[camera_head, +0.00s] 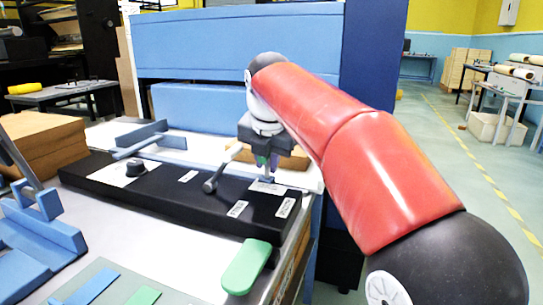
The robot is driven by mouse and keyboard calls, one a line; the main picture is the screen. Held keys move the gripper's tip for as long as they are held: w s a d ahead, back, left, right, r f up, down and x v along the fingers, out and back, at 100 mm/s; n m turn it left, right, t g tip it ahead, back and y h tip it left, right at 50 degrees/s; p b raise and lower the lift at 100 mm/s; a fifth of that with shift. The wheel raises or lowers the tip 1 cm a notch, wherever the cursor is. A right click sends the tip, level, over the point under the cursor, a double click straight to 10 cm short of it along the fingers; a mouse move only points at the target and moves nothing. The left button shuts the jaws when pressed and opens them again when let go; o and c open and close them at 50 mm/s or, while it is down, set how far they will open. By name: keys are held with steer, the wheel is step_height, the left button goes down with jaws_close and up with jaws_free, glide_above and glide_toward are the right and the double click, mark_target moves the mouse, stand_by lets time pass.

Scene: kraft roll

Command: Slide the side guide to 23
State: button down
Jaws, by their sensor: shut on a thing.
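My gripper (265,168) points down at the right part of a long black panel (175,205). Its fingers are together on a small grey post, mostly hidden between them, just above a white label plate (267,187). I cannot tell for sure that this post belongs to the side guide. A blue bracket-shaped part (145,135) lies behind the panel on the left. No number or scale mark is readable, so the guide's setting cannot be told.
A lever with a dark ball end (210,186) stands just left of my gripper. A black knob (136,168) sits on the panel's left part. A green rounded block (246,267) is in front. Cardboard (45,145) lies left; a blue machine wall (240,45) rises behind.

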steer(key=c, duration=1.3)
jaws_free()
steer(key=shift+r, duration=0.1)
steer(key=p+v, duration=0.1)
steer(key=v, duration=0.6)
steer(key=shift+s+r+p, duration=0.15)
steer(key=shift+r+p, duration=0.15)
steer(key=shift+r, duration=0.05)
steer(key=shift+d, duration=0.1)
steer(key=s+d+f+m, duration=0.8)
steer(key=s+f+m, duration=0.3)
steer(key=m, duration=0.4)
steer(key=s+d+f+m, duration=0.8)
steer(key=s+f+m, duration=0.4)
steer(key=m, duration=0.4)
steer(key=shift+s+d+m+t, duration=0.3)
steer(key=shift+s+d, duration=0.05)
steer(key=shift+s, duration=0.45)
